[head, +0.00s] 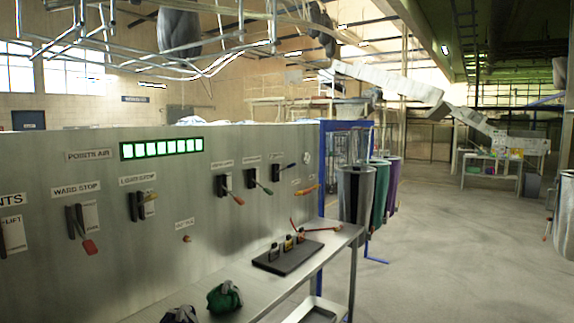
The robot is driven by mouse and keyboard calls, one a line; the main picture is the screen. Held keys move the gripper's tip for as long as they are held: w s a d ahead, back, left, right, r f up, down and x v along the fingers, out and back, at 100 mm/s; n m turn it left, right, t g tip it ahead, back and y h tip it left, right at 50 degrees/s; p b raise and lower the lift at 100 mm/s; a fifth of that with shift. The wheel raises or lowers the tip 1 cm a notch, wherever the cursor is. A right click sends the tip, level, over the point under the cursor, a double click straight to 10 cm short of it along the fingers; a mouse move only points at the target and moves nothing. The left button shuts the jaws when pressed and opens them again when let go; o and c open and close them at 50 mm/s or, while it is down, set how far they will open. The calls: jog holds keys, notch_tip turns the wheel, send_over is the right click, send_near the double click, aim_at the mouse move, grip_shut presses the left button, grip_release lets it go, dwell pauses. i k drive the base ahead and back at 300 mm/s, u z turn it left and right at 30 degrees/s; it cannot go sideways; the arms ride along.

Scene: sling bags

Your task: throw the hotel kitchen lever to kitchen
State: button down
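A grey metal panel (130,240) with several levers fills the left and middle of the head view. In its right part, three levers stand in a row under small labels too blurred to read. One has a red tip (237,199) and slants down right. One has a green tip (267,190) and also slants down right. The third has a dark handle (290,166) and points right and slightly up. I cannot tell which is the hotel kitchen lever. My gripper is not in view.
The ward stop lever (88,246) and light stop lever (148,197) are farther left. A metal bench (340,236) below the panel bears a black stand (272,266) and a green bundle (224,297). Bins (355,190) stand beyond it. Floor (460,260) at right is open.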

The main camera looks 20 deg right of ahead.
aim_at(293, 164)
jog(key=z, duration=0.05)
jog(key=i, duration=1)
jog(key=u, duration=0.05)
